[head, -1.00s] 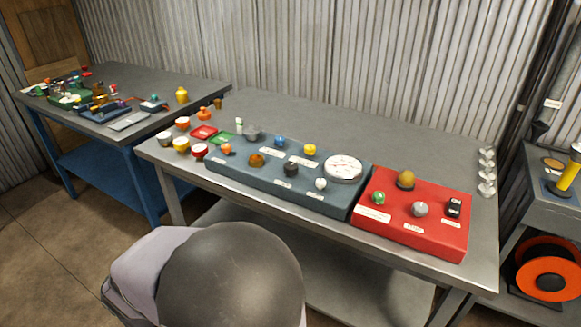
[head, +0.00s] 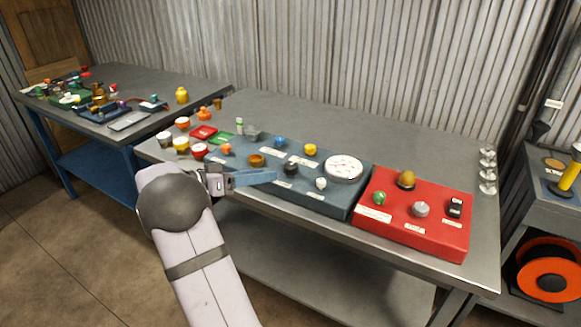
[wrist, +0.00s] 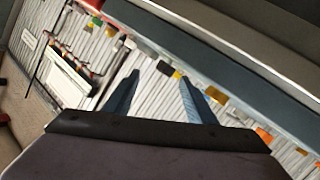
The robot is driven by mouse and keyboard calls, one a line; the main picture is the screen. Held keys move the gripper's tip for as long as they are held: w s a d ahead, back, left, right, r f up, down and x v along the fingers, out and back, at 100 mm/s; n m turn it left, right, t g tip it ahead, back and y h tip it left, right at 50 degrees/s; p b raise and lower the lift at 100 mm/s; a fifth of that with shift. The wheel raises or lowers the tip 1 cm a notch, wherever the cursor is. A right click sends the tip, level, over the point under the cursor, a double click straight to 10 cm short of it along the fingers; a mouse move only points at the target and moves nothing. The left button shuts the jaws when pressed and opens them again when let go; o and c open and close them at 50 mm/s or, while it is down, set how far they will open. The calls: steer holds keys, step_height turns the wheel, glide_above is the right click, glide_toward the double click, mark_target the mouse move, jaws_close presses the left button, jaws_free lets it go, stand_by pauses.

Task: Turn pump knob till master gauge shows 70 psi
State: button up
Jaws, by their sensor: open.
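The large round white gauge (head: 343,168) sits on the right part of the blue panel (head: 333,205); its reading is too small to make out. The blue panel also carries several small knobs, among them a brown one (head: 257,159), a black one (head: 291,168) and a white one (head: 321,183). The red box (head: 420,243) to its right carries a grey knob (head: 421,209) and a green knob (head: 379,198). I cannot tell which is the pump knob. My gripper (head: 272,176) hovers near the blue panel's front left, empty. In the wrist view its two blue fingers (wrist: 160,76) stand apart.
A black switch (head: 455,207) and a tan dome (head: 406,180) are also on the red box. Several cups and knobs stand at the bench's left end. A grey side bench (head: 200,95) is farther left. The bench top behind the panels is clear.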

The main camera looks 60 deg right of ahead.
mark_target(290, 165)
steer(key=d+m, duration=0.1)
steer(key=m, duration=0.1)
steer(key=d+f+m+g, duration=0.1)
steer(key=shift+w+d+m+g+h, duration=0.15)
steer(key=shift+d+m+g+h, duration=0.15)
steer(key=shift+m, duration=0.1)
steer(key=m, duration=0.1)
steer(key=d+m+g, duration=0.1)
steer(key=shift+d+f+m+h, duration=0.1)
steer(key=shift+f+m+h, duration=0.2)
steer(key=shift+p+x, duration=0.8)
steer(key=shift+x, duration=2.9)
steer(key=shift+c, duration=0.2)
steer(key=c, duration=1)
